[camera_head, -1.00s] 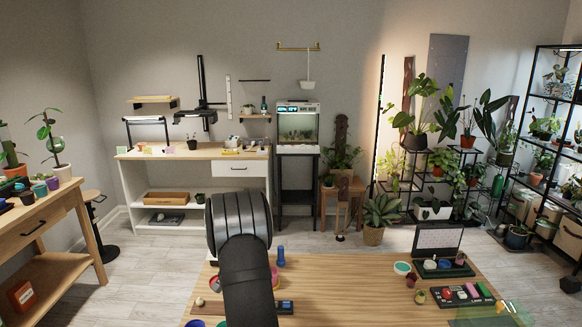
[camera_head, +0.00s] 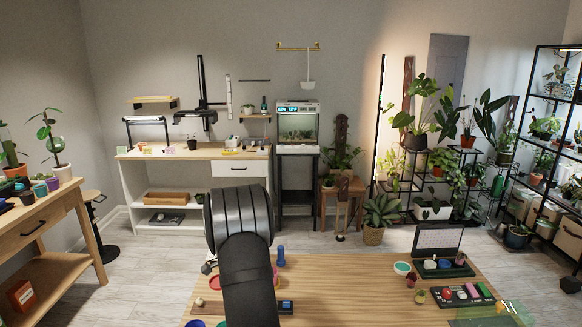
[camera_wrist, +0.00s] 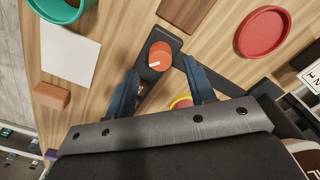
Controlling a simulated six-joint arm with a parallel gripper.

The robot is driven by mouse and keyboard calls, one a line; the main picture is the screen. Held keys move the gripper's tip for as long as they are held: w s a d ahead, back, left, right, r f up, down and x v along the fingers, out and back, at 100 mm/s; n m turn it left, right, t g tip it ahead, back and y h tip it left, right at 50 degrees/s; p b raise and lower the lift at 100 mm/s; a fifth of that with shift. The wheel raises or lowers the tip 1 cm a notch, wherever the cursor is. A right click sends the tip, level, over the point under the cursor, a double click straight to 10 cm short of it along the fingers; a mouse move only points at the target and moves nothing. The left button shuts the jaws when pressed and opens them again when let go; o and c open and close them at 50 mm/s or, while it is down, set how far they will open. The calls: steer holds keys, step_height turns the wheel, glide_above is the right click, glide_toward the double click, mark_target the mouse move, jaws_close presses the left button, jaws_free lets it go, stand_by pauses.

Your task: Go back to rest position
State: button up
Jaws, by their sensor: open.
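My gripper (camera_wrist: 164,88) shows in the wrist view with its two dark blue fingers spread apart. Nothing is clasped between them. An orange knob (camera_wrist: 160,56) with a white mark sits on a dark base just beyond the fingertips. I cannot tell how high the gripper is above the wooden table (camera_wrist: 112,28). In the head view my black arm reaches over the left part of the table and hides what lies behind it. The gripper cannot be made out clearly there.
Around the gripper lie a red dish (camera_wrist: 263,32), a white card (camera_wrist: 70,48), an orange block (camera_wrist: 51,96), a teal round container (camera_wrist: 58,10) and a dark brown block (camera_wrist: 186,12). An open laptop-like case (camera_head: 437,240) stands at the table's right. The table's middle (camera_head: 345,285) is clear.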

steer(key=shift+r, duration=0.25)
steer(key=o, duration=1.1)
steer(key=d+r+m, duration=0.3)
steer(key=r+m, duration=0.1)
steer(key=r, duration=0.2)
steer(key=d+r+m, duration=0.4)
steer(key=r, duration=0.3)
steer(key=shift+r+m, duration=0.25)
steer(key=shift+m, duration=0.15)
step_height(320, 180, down, 10)
steer(key=shift+r, duration=0.15)
steer(key=shift+s, duration=0.1)
step_height(320, 180, up, 10)
